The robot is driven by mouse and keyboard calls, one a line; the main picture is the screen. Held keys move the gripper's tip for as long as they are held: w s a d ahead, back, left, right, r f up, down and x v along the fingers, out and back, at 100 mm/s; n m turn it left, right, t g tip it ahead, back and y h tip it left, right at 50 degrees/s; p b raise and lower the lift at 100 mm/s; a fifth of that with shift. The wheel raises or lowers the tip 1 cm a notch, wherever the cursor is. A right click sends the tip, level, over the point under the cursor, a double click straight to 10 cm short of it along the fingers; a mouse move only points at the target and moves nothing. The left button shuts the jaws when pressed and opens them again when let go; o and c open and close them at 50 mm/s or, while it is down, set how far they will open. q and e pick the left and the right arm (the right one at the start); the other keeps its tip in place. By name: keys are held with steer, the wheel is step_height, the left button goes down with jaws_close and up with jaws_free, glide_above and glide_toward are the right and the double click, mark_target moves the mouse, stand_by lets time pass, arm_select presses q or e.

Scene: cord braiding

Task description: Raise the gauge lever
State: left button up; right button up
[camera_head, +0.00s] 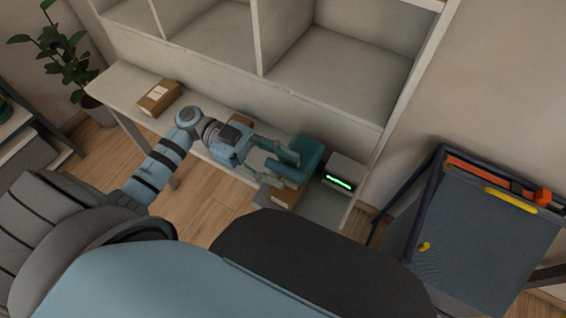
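My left gripper (287,168) reaches in from the left over the long narrow shelf board. Its two fingers are spread apart, pointing right, at a teal block-like thing (309,149). The fingers overlap the near side of this thing; I cannot tell whether they touch or grip it. A grey box with a lit green strip (341,175) stands just right of the teal thing. No gauge lever can be made out clearly. My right gripper is not in view.
A brown box with a pale label (159,97) lies at the left of the board. More brown boxes (285,196) sit near my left gripper. A tall shelf unit (262,60) rises behind. A dark-framed cart (480,230) with orange and yellow items stands at the right.

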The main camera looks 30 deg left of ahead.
arm_select(q)
steer(key=shift+s+d, duration=0.15)
steer(key=shift+d, duration=0.3)
jaws_close()
